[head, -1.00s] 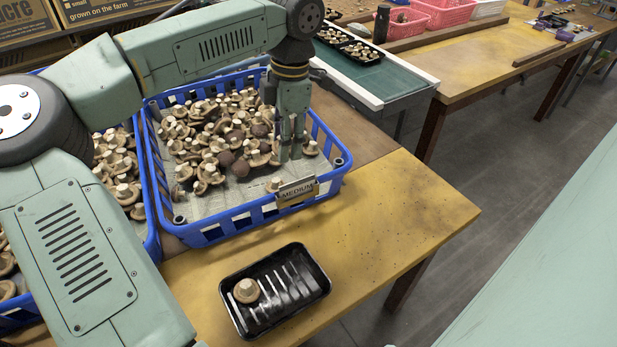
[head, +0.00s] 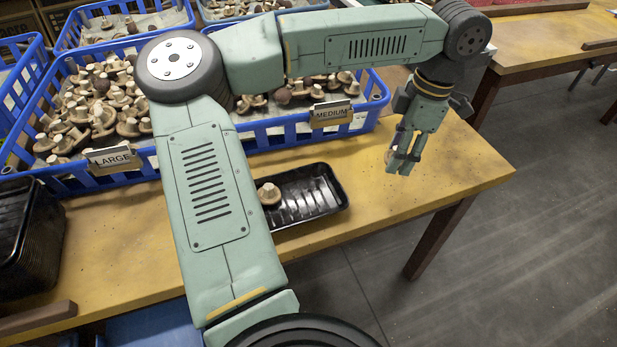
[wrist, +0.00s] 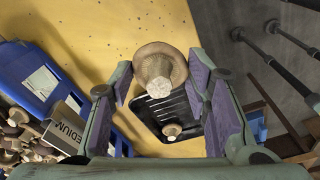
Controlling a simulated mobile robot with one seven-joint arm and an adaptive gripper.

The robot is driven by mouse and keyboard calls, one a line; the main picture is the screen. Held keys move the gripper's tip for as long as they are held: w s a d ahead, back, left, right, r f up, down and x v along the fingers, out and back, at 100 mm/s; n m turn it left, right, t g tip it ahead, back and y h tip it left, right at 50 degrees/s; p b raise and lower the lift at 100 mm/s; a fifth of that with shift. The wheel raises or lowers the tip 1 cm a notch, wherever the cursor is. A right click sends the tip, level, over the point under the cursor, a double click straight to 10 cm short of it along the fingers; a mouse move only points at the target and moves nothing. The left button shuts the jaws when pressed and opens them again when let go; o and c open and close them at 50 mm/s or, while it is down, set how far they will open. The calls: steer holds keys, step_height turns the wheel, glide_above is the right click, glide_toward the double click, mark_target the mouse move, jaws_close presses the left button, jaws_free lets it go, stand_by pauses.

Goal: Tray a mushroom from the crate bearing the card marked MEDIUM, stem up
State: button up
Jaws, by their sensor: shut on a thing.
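My gripper (head: 402,162) is shut on a brown mushroom (wrist: 160,68), held above the table right of the black tray. In the wrist view its pale stem points towards the camera and its cap faces away; in the head view the fingers mostly hide it. The tray (head: 318,200) lies on the table, partly behind my arm, and shows below the held mushroom in the wrist view (wrist: 178,106). One mushroom (head: 269,193) stands stem up at the tray's left. The blue crate (head: 376,92) bearing the MEDIUM card (head: 331,114) stands behind, with several mushrooms.
A blue crate with a LARGE card (head: 110,157) stands left of the MEDIUM crate, and more crates are behind. Stacked black trays (head: 30,240) stand at the left. The yellow table (head: 440,180) is clear around my gripper, with its edge close on the right.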

steer(key=s+a+f+n+p, duration=0.1)
steer(key=s+a+n, duration=0.1)
steer(key=a, duration=0.8)
steer(key=s+a+f+n+p, duration=0.1)
steer(key=s+a, duration=0.1)
steer(key=a, duration=0.7)
steer(key=shift+w+a+f+b, duration=0.1)
steer(key=shift+f+b, duration=0.7)
steer(key=shift+f, duration=1.05)
steer(key=shift+w+f+b, duration=0.1)
steer(key=shift+f+b, duration=0.7)
steer(key=shift+f, duration=1)
steer(key=o, duration=0.9)
steer(key=shift+r, duration=0.1)
steer(key=r, duration=0.4)
steer(key=d+r, duration=0.1)
steer(key=r, duration=0.6)
steer(key=shift+w+d+r, duration=0.1)
steer(key=shift+d+r, duration=0.1)
steer(key=shift+r, duration=0.2)
